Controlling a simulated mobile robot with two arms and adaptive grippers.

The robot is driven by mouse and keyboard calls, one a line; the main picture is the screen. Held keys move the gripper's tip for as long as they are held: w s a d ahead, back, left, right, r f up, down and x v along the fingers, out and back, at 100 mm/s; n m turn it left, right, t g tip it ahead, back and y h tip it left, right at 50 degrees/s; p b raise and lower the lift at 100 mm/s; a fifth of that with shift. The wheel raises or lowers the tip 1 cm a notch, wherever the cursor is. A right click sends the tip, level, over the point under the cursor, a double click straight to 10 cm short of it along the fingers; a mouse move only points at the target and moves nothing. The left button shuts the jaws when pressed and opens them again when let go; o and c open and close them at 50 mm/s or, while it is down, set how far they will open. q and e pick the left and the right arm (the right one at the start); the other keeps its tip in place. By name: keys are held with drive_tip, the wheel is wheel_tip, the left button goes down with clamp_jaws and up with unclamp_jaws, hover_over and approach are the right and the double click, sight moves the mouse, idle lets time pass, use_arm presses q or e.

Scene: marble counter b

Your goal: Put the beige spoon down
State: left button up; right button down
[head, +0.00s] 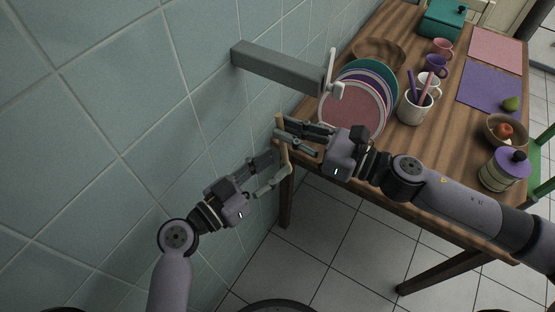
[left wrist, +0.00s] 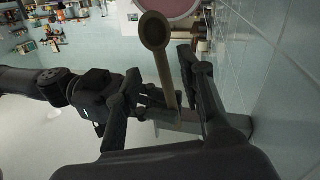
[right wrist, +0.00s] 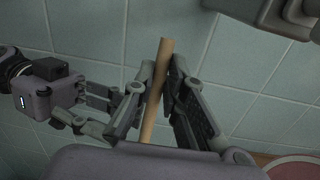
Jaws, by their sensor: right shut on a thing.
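The beige spoon (head: 285,152) hangs upright off the near corner of the wooden table, beside the tiled wall. My right gripper (head: 284,132) is shut on it; in the right wrist view the spoon's handle (right wrist: 157,88) runs between the fingers. My left gripper (head: 280,172) is open around or beside its lower part; I cannot tell whether it touches. In the left wrist view the spoon's round bowl (left wrist: 155,30) points to the camera, and its stem lies between my spread left fingers (left wrist: 160,85).
The wooden table (head: 440,185) holds a rack of plates (head: 350,108), a white mug with utensils (head: 413,108), a fruit bowl (head: 494,138) and a lidded jar (head: 500,175). A grey wall bar (head: 275,68) juts out above. The floor below is clear.

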use_arm(q)
drive_tip(key=shift+x, duration=1.25)
drive_tip(key=shift+c, duration=0.2)
clamp_jaws()
use_arm(e)
drive_tip(key=c, duration=1.5)
unclamp_jaws()
drive_tip(key=shift+c, duration=0.2)
